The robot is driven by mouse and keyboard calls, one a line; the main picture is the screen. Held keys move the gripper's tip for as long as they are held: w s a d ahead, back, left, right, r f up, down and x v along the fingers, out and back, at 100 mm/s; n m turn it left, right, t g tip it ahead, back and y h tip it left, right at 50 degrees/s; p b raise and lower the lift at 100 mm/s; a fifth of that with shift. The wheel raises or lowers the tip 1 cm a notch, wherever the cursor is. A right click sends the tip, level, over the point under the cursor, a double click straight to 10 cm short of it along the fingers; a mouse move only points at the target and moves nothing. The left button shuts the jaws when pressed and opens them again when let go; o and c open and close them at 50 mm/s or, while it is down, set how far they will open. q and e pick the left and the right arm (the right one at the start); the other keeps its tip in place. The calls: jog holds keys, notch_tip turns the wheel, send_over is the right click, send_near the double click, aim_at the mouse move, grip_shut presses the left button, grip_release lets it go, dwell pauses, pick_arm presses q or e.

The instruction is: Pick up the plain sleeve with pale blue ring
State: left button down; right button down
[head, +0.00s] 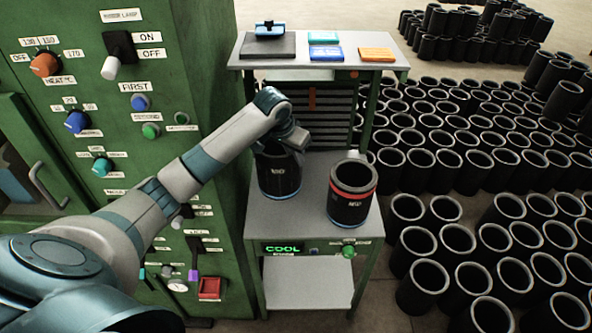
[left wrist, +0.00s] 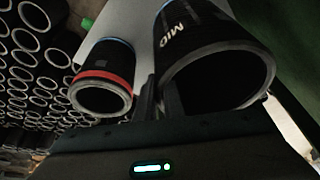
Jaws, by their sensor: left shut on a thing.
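The black sleeve with a pale blue ring (head: 279,176) at its lower end is upright at the left of the small grey table; I cannot tell if its base touches the top. It carries white lettering and also shows large in the left wrist view (left wrist: 192,52). My left gripper (head: 277,149) is at its upper rim, shut on its wall; in the left wrist view one finger is inside the mouth and one outside. A second black sleeve (head: 350,206), with a red band near the top and a blue ring below, stands to the right, apart from it. My right gripper is out of view.
A green control cabinet (head: 130,72) stands close on the left. A higher grey shelf (head: 385,66) behind holds a dark block and coloured cards. Many black sleeves (head: 430,240) crowd the floor at right.

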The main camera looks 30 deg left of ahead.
pick_arm(q)
jog(key=shift+r, duration=0.9)
